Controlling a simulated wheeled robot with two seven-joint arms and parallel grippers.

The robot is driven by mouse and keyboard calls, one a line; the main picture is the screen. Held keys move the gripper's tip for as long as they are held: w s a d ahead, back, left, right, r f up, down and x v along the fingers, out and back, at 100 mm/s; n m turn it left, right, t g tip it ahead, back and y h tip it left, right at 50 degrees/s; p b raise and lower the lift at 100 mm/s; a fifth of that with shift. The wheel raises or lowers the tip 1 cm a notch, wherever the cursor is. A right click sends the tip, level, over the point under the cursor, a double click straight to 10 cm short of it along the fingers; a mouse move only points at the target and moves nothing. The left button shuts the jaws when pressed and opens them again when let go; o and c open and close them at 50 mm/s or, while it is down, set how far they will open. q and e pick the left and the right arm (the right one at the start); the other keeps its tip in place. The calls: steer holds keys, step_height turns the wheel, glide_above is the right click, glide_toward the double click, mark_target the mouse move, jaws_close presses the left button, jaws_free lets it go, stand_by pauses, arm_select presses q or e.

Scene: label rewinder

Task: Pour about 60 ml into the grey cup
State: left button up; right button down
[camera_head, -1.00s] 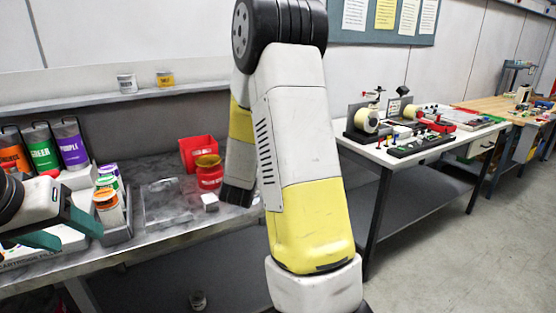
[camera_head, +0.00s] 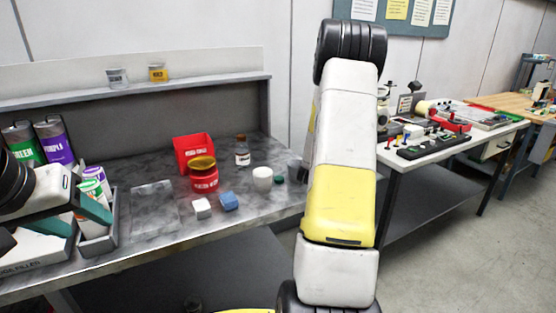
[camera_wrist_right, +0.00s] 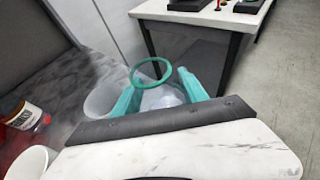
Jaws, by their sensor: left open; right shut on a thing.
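The grey cup (camera_head: 294,167) stands at the right end of the bench in the head view, partly hidden by my right arm. The right wrist view shows a grey cup (camera_wrist_right: 99,99) just left of the fingers. My right gripper (camera_wrist_right: 158,83) is shut on a clear vessel with a green rim (camera_wrist_right: 150,83); its contents and tilt I cannot tell. In the head view my right arm hides this gripper. My left gripper (camera_head: 86,217) is open at the left, above the front of the bench by a grey tray.
A white cup (camera_head: 262,179), brown bottle (camera_head: 242,153), red jar (camera_head: 204,181), red bin (camera_head: 193,152), white block (camera_head: 202,209) and blue block (camera_head: 229,201) stand on the bench. A small green thing (camera_head: 279,180) lies beside the white cup. A clear sheet-like area (camera_head: 155,205) is at left.

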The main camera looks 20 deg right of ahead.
steer(key=shift+w+d, duration=0.45)
steer(key=shift+d, duration=0.15)
steer(key=shift+a, duration=0.15)
